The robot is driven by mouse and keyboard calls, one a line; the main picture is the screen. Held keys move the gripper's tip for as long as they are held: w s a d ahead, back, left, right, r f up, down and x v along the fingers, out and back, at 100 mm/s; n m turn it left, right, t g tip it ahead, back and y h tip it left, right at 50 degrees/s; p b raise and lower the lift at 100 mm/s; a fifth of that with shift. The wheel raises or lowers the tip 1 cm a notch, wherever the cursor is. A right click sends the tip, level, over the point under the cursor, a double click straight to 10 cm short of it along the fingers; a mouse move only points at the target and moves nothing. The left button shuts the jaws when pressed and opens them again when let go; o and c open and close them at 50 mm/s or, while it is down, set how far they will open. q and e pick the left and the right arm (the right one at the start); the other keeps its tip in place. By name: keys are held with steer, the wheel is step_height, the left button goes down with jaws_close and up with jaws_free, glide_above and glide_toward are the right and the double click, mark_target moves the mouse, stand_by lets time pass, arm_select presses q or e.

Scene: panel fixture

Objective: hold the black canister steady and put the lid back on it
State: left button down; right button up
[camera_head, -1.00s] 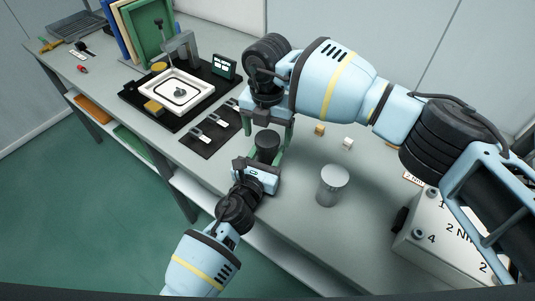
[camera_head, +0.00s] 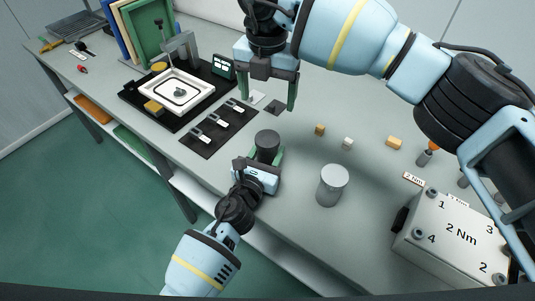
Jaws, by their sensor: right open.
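The black canister (camera_head: 267,143) stands upright near the front edge of the workbench, with a flat dark grey top. I cannot make out a seam that tells the lid from the body, and no separate lid shows elsewhere. My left gripper (camera_head: 265,158) reaches in from the front edge, its green fingers on both sides of the canister, shut on it; the lower body is partly hidden by the gripper. My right gripper (camera_head: 266,95) is open and empty, fingers pointing down, above and behind the canister and apart from it.
A grey metal cylinder (camera_head: 332,187) stands right of the canister. Small yellow and white blocks (camera_head: 348,142) lie behind it. A torque box (camera_head: 455,237) marked 2 Nm is at the right. A black mat (camera_head: 211,137) with clips and a white tray (camera_head: 200,98) are left.

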mark_target(263, 161)
arm_select(q)
steer(key=c, duration=0.6)
jaws_free()
steer(key=v, duration=0.6)
steer(key=shift+s+a+p, duration=0.1)
steer(key=shift+p, duration=0.2)
steer(key=shift+v, duration=0.75)
arm_select(e)
steer(key=shift+r, duration=0.75)
